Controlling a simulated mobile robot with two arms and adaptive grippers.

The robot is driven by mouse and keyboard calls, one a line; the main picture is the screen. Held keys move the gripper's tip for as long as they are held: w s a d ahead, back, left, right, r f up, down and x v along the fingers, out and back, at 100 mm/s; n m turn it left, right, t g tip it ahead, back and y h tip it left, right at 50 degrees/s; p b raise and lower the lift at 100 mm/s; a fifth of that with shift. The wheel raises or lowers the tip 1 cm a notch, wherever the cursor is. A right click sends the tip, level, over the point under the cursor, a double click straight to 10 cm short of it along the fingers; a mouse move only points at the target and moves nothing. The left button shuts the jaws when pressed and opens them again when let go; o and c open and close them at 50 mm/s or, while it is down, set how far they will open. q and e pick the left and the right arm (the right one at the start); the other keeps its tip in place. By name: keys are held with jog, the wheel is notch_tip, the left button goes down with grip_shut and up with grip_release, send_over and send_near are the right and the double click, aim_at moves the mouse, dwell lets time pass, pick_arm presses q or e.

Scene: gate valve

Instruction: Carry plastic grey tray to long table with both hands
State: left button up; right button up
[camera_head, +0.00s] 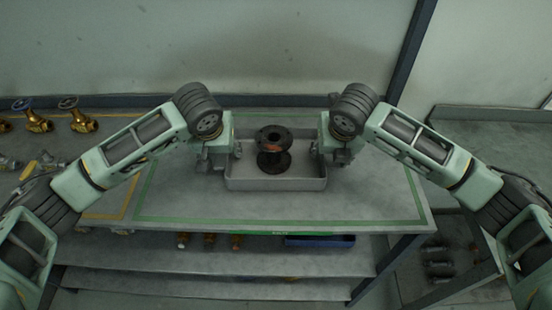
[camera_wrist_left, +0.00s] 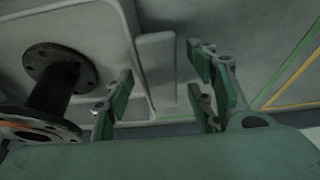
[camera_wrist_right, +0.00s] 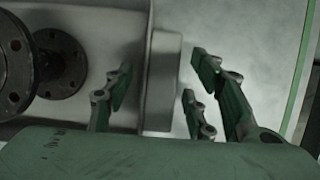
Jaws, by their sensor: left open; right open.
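The grey tray (camera_head: 275,184) sits on the table inside a green outline, with a dark flanged spool (camera_head: 273,150) standing in it. My left gripper (camera_head: 215,160) is at the tray's left end. In the left wrist view its open fingers (camera_wrist_left: 160,95) are on both sides of the tray's end rim (camera_wrist_left: 157,70). My right gripper (camera_head: 336,155) is at the tray's right end. In the right wrist view its open fingers (camera_wrist_right: 160,95) are on both sides of the other end rim (camera_wrist_right: 162,80). Contact cannot be told. The fingertips are hidden in the head view.
Brass valves (camera_head: 75,115) stand on the left part of the table. A lower shelf holds brass pieces (camera_head: 209,240) and a blue item (camera_head: 318,240). Another grey surface (camera_head: 500,150) is at the right. The table's front strip is clear.

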pick_arm(q)
jog(key=shift+w+f, duration=0.1)
jog(key=shift+f, duration=0.05)
pick_arm(e)
jog(key=shift+w+f, duration=0.1)
jog(key=shift+f, duration=0.05)
pick_arm(q)
jog(key=shift+c, duration=0.5)
pick_arm(e)
jog(key=shift+c, duration=0.5)
pick_arm(q)
grip_shut()
pick_arm(e)
grip_shut()
pick_arm(q)
jog(key=shift+w+r, duration=0.1)
jog(key=shift+r, duration=0.15)
pick_arm(e)
jog(key=shift+w+r, duration=0.1)
jog(key=shift+r, duration=0.15)
